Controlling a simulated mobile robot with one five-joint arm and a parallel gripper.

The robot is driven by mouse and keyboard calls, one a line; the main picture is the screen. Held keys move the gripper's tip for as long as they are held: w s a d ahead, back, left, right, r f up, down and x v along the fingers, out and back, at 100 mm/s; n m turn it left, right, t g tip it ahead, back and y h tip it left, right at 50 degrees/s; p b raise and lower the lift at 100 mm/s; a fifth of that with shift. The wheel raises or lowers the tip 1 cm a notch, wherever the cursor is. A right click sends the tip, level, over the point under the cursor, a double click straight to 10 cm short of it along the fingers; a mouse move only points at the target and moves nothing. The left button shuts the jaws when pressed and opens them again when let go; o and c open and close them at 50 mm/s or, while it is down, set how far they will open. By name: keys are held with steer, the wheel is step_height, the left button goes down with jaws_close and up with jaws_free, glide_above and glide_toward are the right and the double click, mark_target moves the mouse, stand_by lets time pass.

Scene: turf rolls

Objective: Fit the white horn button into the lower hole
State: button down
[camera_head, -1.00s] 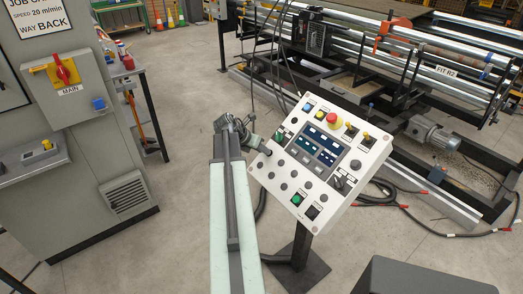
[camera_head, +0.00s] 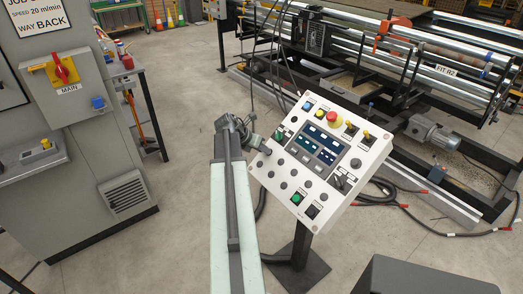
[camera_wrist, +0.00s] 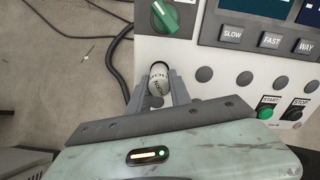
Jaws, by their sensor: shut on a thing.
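My gripper (camera_wrist: 158,88) is shut on the white horn button (camera_wrist: 158,78), a short pale cylinder with dark lettering and a dark end, in the wrist view. In the head view my gripper (camera_head: 264,148) is at the left edge of the white control panel (camera_head: 272,188). The button is too small to make out there. The panel, also in the wrist view (camera_wrist: 185,60), carries several dark grey round spots along its lower part, one of them (camera_wrist: 204,75) just right of the button. I cannot tell which are holes and which are plugs. The button appears apart from them.
A green selector switch (camera_wrist: 165,18) sits just above the button. Green start (camera_wrist: 266,111) and black stop (camera_wrist: 294,111) controls are at the lower right. A grey cabinet (camera_head: 120,150) stands at left. Cables (camera_head: 400,196) lie on the floor at right.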

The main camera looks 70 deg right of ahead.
steer(key=shift+b+x, duration=0.8)
steer(key=shift+x, duration=0.3)
steer(key=c, duration=1.1)
jaws_free()
steer(key=shift+r, duration=0.1)
steer(key=p+v, duration=0.6)
steer(key=v, duration=0.1)
steer(key=shift+a+r, duration=0.25)
steer(key=shift+w, duration=0.1)
